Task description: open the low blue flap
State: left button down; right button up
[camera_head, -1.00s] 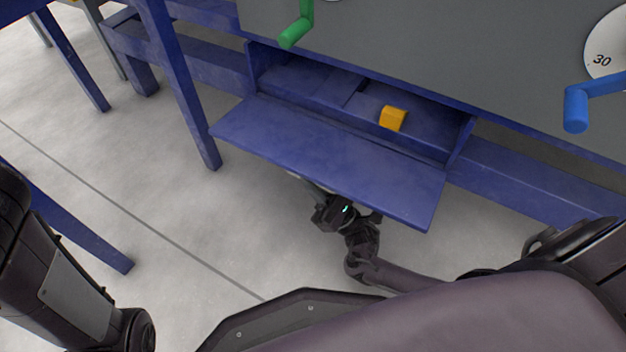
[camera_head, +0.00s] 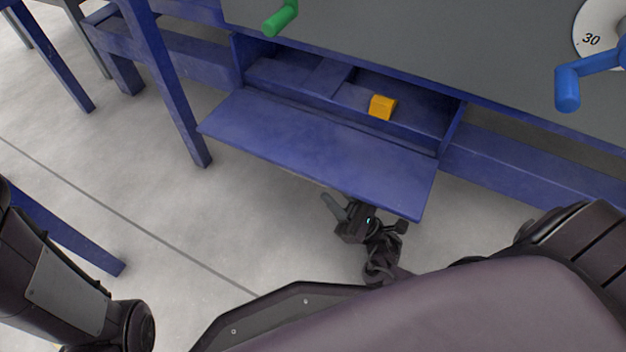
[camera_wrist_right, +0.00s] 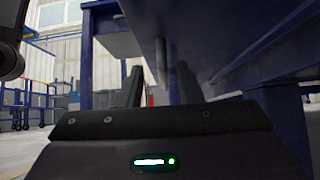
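The low blue flap (camera_head: 320,150) is hinged down and sticks out nearly flat from the front of a low blue compartment (camera_head: 290,78), which stands open. My right gripper (camera_head: 345,205) is below the flap, near its front edge toward the right end. Its fingers are apart with nothing between them, and part of it is hidden by the flap. In the right wrist view the two dark fingers (camera_wrist_right: 160,88) are spread, with the blue underside of the flap (camera_wrist_right: 205,35) above. My left gripper is out of view.
An orange block (camera_head: 382,107) sits inside the compartment, right of a divider. A green handle (camera_head: 280,18) and a blue crank handle (camera_head: 568,88) stick out from the grey panel above. Blue table legs (camera_head: 170,90) stand at the left. The floor before the flap is clear.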

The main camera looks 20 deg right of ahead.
jog(key=s+d, duration=0.4)
jog(key=s, duration=0.1)
jog(key=shift+s, duration=0.15)
jog(key=shift+a, duration=0.1)
dwell(0.3)
